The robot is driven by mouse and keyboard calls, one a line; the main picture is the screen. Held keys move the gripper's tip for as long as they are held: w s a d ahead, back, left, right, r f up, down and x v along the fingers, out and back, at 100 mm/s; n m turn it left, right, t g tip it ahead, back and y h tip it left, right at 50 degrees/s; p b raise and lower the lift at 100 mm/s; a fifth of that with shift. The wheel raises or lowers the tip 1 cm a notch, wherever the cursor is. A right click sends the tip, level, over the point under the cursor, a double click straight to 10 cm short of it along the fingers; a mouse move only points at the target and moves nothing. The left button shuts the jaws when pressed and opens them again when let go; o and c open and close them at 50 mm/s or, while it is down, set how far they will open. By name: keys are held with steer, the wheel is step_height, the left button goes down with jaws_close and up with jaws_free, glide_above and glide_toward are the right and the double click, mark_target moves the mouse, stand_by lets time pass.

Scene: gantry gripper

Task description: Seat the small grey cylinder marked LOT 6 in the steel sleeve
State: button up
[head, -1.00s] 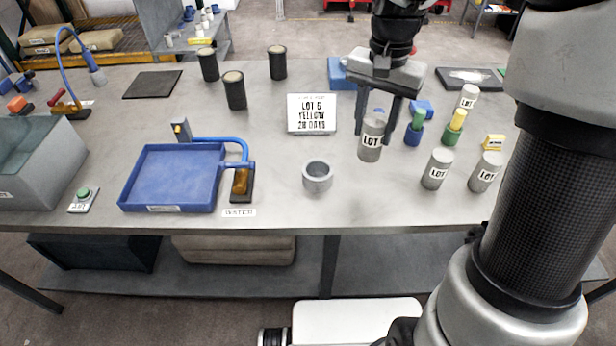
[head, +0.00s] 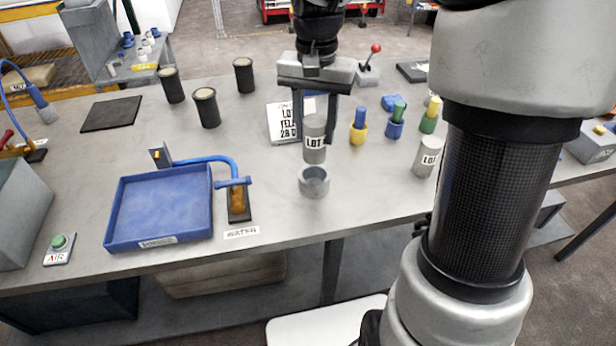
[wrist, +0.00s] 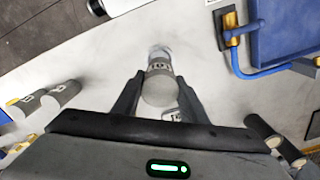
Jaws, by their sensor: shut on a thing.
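My gripper (head: 314,138) is shut on a grey cylinder (head: 315,150) and holds it upright by its upper part. Its label reads LOT; the number cannot be made out. The steel sleeve (head: 314,182) stands on the table, open end up, just below and in front of the cylinder in the head view. The cylinder's bottom looks close above the sleeve's rim; whether they touch, I cannot tell. In the wrist view the held cylinder (wrist: 159,88) shows between my fingers (wrist: 158,95), with part of the sleeve (wrist: 160,52) beyond it.
Another grey LOT cylinder (head: 427,157) stands to the right. A printed card (head: 285,125) lies behind the gripper. Coloured pegs in holders (head: 358,133) stand to its right. A blue tray (head: 112,205) with a water tap (head: 238,200) is on the left. Dark cups (head: 207,112) stand behind.

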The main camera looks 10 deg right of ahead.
mark_target(316, 120)
step_height(316, 120, down, 9)
steer(key=shift+r+b, duration=0.15)
steer(key=shift+b, duration=0.45)
steer(key=o, duration=1.4)
steer(key=shift+f, duration=0.2)
step_height(316, 120, up, 12)
steer(key=shift+f+p, duration=0.2)
steer(key=shift+p, duration=0.75)
steer(key=shift+r, duration=0.4)
